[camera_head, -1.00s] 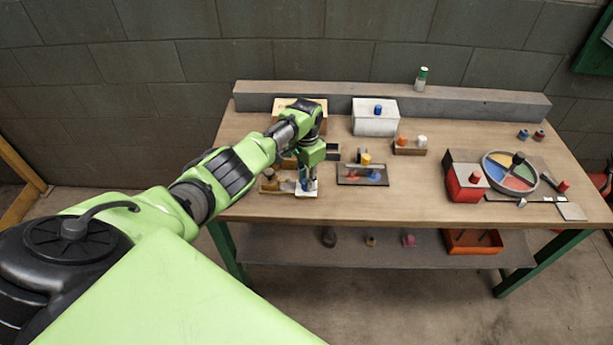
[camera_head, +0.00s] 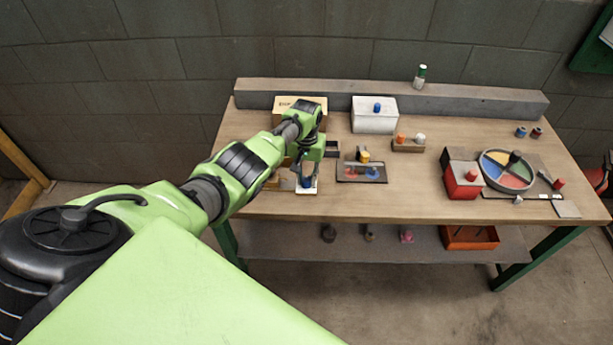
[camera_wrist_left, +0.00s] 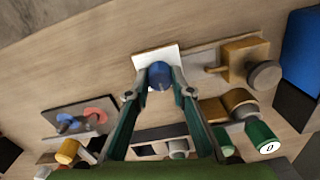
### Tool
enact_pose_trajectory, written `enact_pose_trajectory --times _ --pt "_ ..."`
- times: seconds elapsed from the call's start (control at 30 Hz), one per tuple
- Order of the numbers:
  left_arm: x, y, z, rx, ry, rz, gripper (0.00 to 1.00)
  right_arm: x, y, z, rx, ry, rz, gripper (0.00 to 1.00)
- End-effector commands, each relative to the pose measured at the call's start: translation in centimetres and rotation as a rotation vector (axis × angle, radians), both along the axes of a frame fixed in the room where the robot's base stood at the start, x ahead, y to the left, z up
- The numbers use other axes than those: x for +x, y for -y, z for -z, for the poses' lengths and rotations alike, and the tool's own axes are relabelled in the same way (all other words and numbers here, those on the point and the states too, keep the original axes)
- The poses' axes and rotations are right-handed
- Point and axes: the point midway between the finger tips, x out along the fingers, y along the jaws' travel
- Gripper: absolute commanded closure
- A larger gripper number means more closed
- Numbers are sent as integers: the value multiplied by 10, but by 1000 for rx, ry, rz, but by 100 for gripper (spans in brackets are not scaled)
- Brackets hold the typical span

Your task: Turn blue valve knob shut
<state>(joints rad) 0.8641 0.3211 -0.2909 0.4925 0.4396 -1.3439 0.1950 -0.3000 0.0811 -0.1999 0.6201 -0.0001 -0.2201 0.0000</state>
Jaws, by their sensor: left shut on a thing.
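The blue valve knob (camera_wrist_left: 160,74) stands on a white square plate (camera_wrist_left: 158,55) in the left wrist view. In the head view the knob (camera_head: 306,182) shows between the fingers, with its white plate (camera_head: 307,191) near the front left of the table. My left gripper (camera_head: 306,178) reaches down over the knob from above. Its two green fingers (camera_wrist_left: 160,88) sit on either side of the knob in the left wrist view and are shut on it. The exact contact is partly hidden. My right gripper is in neither view.
A wooden fixture with a grey round knob (camera_wrist_left: 264,75) stands close beside the plate. A dark board with red and blue pieces (camera_head: 362,172) lies right of the gripper. A white box (camera_head: 375,117) stands behind. Bare tabletop (camera_head: 380,203) lies in front.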

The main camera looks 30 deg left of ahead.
Motion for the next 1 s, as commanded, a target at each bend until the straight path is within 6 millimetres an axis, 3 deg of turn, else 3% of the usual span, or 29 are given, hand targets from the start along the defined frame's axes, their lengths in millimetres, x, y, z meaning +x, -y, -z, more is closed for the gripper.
enact_pose_trajectory --times 0.5,0.53,0.6,1.0 --pt "2 0 -2 1 6 -21 100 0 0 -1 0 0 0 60" --pt "2 0 -2 1 6 -21 76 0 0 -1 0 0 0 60" --pt "2 0 -2 1 6 -21 62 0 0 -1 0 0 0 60" --pt "1 0 -3 0 3 -19 62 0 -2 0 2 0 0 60"
